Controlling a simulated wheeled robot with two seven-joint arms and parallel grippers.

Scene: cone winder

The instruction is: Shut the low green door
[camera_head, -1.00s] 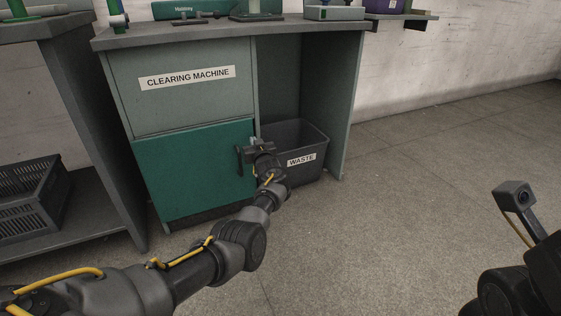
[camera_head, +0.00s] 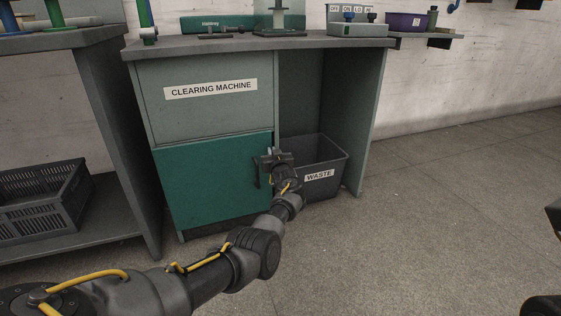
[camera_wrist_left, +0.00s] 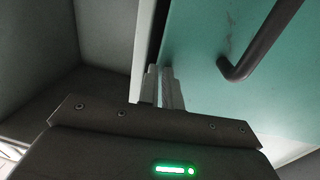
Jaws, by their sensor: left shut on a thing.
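The low green door (camera_head: 208,182) is the lower left front of the grey cabinet, under the panel marked CLEARING MACHINE. It looks shut or almost shut; a small gap cannot be ruled out. Its dark bar handle (camera_head: 257,172) is near the right edge and also shows in the left wrist view (camera_wrist_left: 262,42). My left gripper (camera_head: 272,155) is at the door's right edge, beside the handle and not around it. In the left wrist view its fingers (camera_wrist_left: 163,86) are close together at the edge of the green door (camera_wrist_left: 215,75), shut on it. My right gripper is out of view.
A dark WASTE bin (camera_head: 322,172) stands in the open bay right of the door, close to my left wrist. A bench with a dark crate (camera_head: 45,205) is at the left. The floor (camera_head: 430,220) in front and to the right is clear.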

